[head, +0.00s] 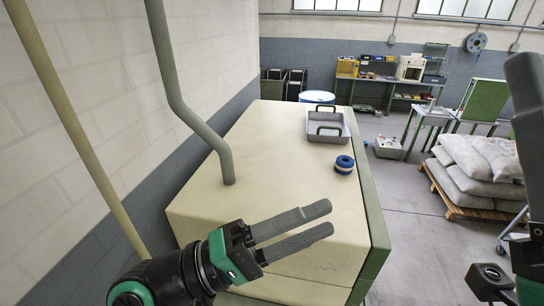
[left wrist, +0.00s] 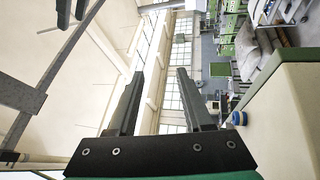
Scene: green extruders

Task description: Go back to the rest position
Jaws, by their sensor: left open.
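My left gripper (head: 326,217) reaches over the front part of the cream machine top (head: 255,165) in the head view. Its two grey fingers are parted with nothing between them, and they point right. In the left wrist view the same gripper (left wrist: 160,73) shows both fingers apart, with only the far wall and windows behind the gap. Dark parts of my right arm stand at the right edge of the head view; its gripper jaws do not show.
Sacks (head: 478,170) lie on a pallet at right.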

